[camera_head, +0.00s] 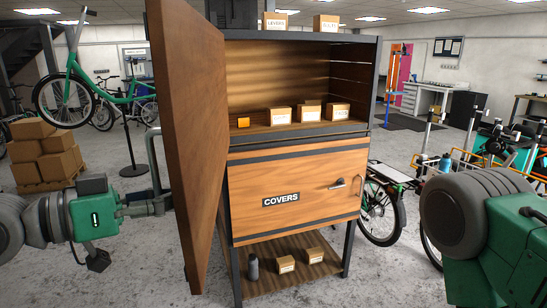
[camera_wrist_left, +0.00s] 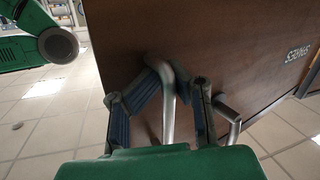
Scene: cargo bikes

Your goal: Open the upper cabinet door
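The upper cabinet door (camera_head: 190,130) stands swung wide open to the left, seen almost along its edge in the head view. The upper compartment behind it is exposed. In the left wrist view the door's outer face (camera_wrist_left: 225,45) fills the upper part, with partly legible white lettering at the right. A bent metal handle (camera_wrist_left: 169,110) passes between the fingers of my left gripper (camera_wrist_left: 160,100). The fingers are spread, with visible gaps beside the bar. In the head view my left gripper (camera_head: 152,203) is left of the door, partly hidden by it. My right gripper is out of view.
The lower door marked COVERS (camera_head: 300,195) is shut. Small boxes (camera_head: 281,115) and an orange item (camera_head: 243,122) sit on the upper shelf. Stacked cartons (camera_head: 45,155) and a green bike (camera_head: 95,90) stand left; more bikes stand right.

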